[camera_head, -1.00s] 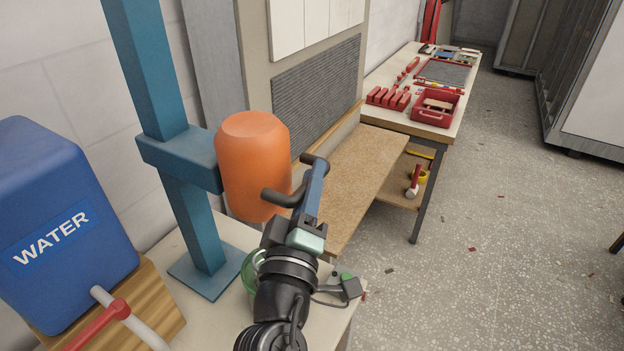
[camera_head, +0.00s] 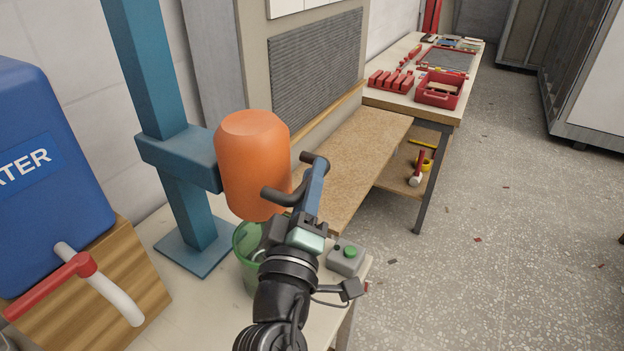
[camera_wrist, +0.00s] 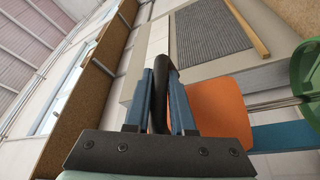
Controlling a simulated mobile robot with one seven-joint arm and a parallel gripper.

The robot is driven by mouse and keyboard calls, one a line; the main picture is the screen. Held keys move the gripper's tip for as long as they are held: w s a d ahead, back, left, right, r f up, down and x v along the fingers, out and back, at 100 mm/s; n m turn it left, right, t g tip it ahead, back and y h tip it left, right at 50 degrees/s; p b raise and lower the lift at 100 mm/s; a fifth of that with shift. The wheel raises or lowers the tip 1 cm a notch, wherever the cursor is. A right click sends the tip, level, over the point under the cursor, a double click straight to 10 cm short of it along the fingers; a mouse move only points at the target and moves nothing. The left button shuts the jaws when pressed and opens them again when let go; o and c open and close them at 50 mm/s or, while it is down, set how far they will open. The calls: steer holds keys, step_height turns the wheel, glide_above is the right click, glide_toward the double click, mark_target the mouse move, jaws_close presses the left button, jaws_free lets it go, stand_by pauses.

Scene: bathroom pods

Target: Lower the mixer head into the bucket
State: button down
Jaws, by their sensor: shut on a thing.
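The mixer head (camera_head: 253,165) is an orange rounded cylinder on a blue column (camera_head: 160,85). Its black handle (camera_head: 277,196) sticks out on the near side. My gripper (camera_head: 314,180) is shut on this handle. In the wrist view, the dark handle (camera_wrist: 160,92) lies between the blue fingers of my gripper (camera_wrist: 162,95), with the orange head (camera_wrist: 218,112) beside it. The green translucent bucket (camera_head: 246,272) stands on the bench below the head, partly hidden by my wrist. Its green rim also shows at the right edge of the wrist view (camera_wrist: 306,75). The head's underside is hidden.
A grey box with a green button (camera_head: 346,258) is right of my wrist on the bench (camera_head: 205,310). A blue water tank (camera_head: 45,185) with a red-handled tap (camera_head: 60,283) stands at left. Behind are a wooden shelf (camera_head: 350,160) and a tool table. The floor at right is open.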

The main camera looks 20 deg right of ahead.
steer(key=shift+f, duration=0.5)
steer(key=c, duration=0.9)
jaws_free()
steer(key=shift+o, duration=0.7)
steer(key=shift+r, duration=0.15)
steer(key=b+v, duration=0.4)
steer(key=v, duration=0.9)
steer(key=shift+r, duration=0.1)
